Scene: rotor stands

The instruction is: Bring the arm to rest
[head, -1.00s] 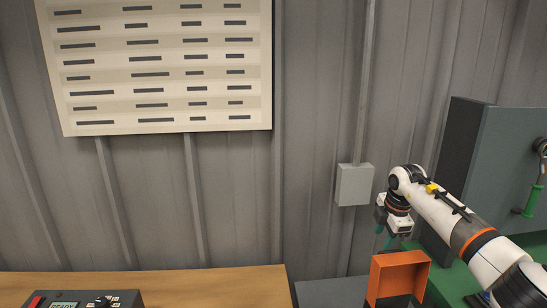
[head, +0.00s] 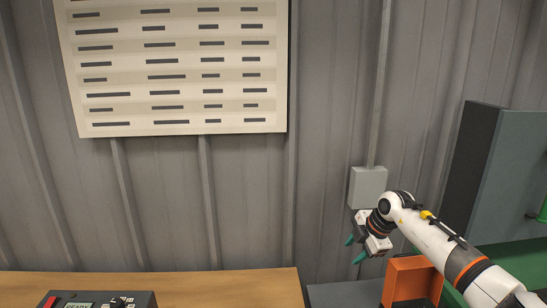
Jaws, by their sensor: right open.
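My right arm (head: 435,238) comes in from the lower right, white with black and orange bands. My right gripper (head: 354,250) is at its end, with two teal fingertips apart and nothing between them. It points down and to the left, in front of the grey wall. It appears above and left of the orange bin (head: 412,281). My left gripper is not in view.
A wooden table (head: 210,284) carries a device with a READY display (head: 100,300). A dark grey surface (head: 335,294) lies between the table and the orange bin. A grey cabinet (head: 510,175) and green surface (head: 508,256) are at right. A wall box (head: 368,187) and chart (head: 180,70) are behind.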

